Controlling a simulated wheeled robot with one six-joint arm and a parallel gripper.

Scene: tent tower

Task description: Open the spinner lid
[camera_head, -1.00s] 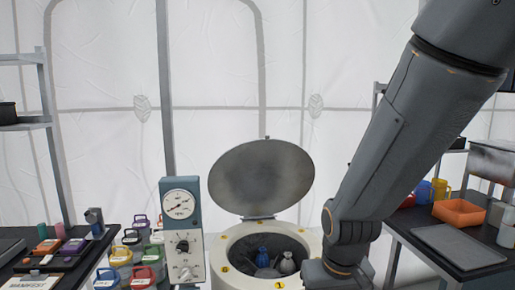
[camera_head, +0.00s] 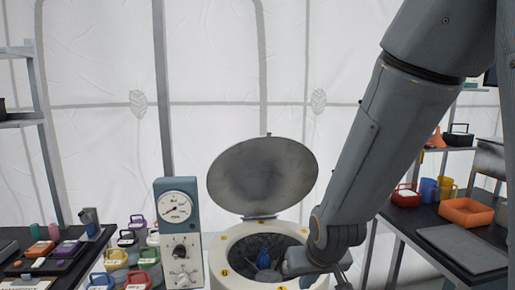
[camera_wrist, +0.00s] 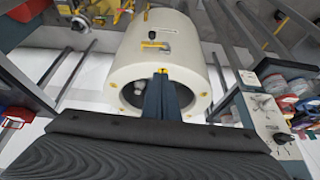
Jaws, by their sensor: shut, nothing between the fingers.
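The spinner is a cream round drum (camera_head: 232,262) at the bottom middle of the head view. Its round grey lid (camera_head: 263,175) stands open, raised and leaning back from the hinge at the rear rim. A blue-topped item (camera_head: 263,258) shows inside the dark bowl. My wrist covers the right part of the rim and bowl. In the wrist view the drum (camera_wrist: 158,45) is in front of my gripper (camera_wrist: 161,76), whose fingers are shut and empty. They overlap the drum's opening in the picture; I cannot tell whether they touch it.
A blue-grey control box with a dial (camera_head: 178,235) stands close left of the drum. Several coloured lidded containers (camera_head: 133,258) are left of it. A dark table with an orange tray (camera_head: 467,212) is on the right, and a shelf stands at far left.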

